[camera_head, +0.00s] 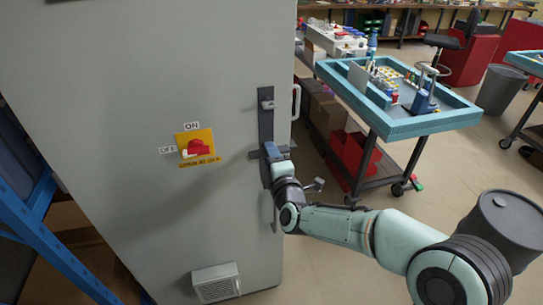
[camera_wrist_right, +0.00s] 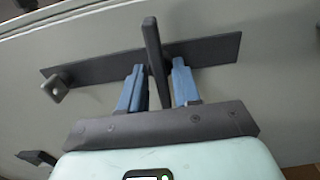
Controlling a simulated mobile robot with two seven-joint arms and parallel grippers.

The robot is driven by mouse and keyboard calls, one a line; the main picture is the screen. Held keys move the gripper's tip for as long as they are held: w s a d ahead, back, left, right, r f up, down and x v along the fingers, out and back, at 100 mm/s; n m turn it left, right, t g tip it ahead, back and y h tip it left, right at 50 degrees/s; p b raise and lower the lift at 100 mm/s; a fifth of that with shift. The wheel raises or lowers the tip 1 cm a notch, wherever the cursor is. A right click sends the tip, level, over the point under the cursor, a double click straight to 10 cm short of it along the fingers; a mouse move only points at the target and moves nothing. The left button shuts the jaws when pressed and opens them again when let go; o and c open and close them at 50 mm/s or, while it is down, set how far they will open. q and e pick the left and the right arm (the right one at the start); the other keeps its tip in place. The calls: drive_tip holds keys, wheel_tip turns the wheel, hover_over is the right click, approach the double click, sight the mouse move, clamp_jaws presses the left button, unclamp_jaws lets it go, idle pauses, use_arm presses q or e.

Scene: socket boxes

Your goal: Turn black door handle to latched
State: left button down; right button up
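The black door handle (camera_head: 254,155) is on a tall dark plate (camera_head: 266,101) near the right edge of the grey cabinet door (camera_head: 110,90). It lies crosswise to the plate, roughly level. My right gripper (camera_head: 271,152) is at the handle and hides part of it. In the right wrist view the handle (camera_wrist_right: 154,50) stands across its plate (camera_wrist_right: 215,50), between the two blue fingers of my right gripper (camera_wrist_right: 157,85). The fingers are apart, one on each side, with a gap showing on the left; contact on the right is unclear. My left gripper is not in view.
A red rotary switch (camera_head: 198,147) on a yellow plate is left of the handle. A vent (camera_head: 216,282) is low on the door. A pale pull handle (camera_head: 296,102) is at the cabinet's right edge. A teal cart (camera_head: 400,128) and a grey barrel (camera_head: 507,220) stand right.

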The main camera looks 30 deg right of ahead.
clamp_jaws()
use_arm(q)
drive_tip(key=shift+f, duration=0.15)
use_arm(e)
drive_tip(key=shift+m, duration=0.3)
use_arm(q)
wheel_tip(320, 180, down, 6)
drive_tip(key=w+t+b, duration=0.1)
drive_tip(key=b, duration=0.6)
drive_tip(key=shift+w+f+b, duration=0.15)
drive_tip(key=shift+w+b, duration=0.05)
drive_tip(key=shift+b, duration=0.2)
use_arm(e)
drive_tip(key=m, duration=1.7)
drive_tip(key=shift+m, duration=0.4)
drive_tip(key=shift+o, duration=1.5)
unclamp_jaws()
